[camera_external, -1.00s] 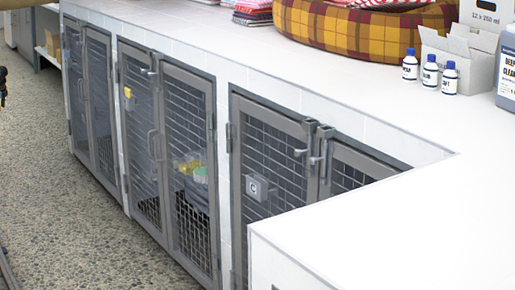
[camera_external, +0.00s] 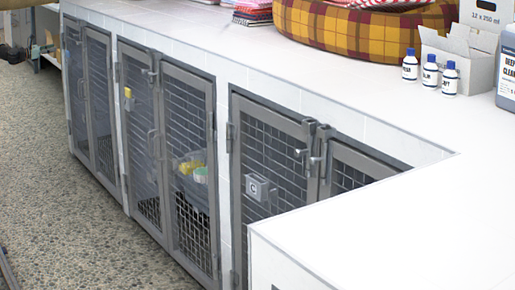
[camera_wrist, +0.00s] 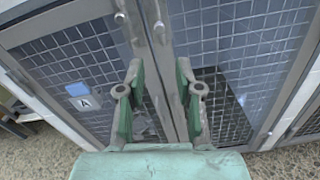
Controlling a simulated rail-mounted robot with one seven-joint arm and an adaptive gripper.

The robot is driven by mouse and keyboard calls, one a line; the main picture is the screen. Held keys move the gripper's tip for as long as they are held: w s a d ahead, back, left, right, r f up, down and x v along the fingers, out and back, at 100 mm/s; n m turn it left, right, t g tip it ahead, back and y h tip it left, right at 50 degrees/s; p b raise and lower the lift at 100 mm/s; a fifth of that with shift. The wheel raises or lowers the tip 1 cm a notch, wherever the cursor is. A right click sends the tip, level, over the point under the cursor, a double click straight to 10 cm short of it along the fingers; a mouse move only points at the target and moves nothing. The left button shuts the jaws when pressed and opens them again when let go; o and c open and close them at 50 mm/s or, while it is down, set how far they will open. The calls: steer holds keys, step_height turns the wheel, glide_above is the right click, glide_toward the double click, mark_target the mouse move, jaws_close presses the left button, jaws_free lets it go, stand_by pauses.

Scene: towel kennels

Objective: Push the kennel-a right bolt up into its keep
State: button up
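The kennel-a doors fill the wrist view, with a tag marked A (camera_wrist: 84,102) on the left mesh door. A small round bolt knob (camera_wrist: 159,27) sits on the right door's frame, and another knob (camera_wrist: 120,17) is on the left door's frame. The keeps cannot be made out. My gripper (camera_wrist: 160,72) is open, with its green-padded fingers apart in front of the door meeting edges, below the knobs in the picture. No contact is visible. In the external view kennel-a (camera_external: 88,95) is the far left kennel; its bolts are too small to tell.
The middle kennel (camera_external: 165,140) and the kennel marked C (camera_external: 275,165) stand to the right under a white counter (camera_external: 240,55). A plaid bed (camera_external: 350,30) and several bottles (camera_external: 430,72) stand on the counter.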

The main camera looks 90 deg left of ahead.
steer(key=p+x, duration=0.3)
steer(key=x, duration=1.4)
steer(key=shift+w+a, duration=0.15)
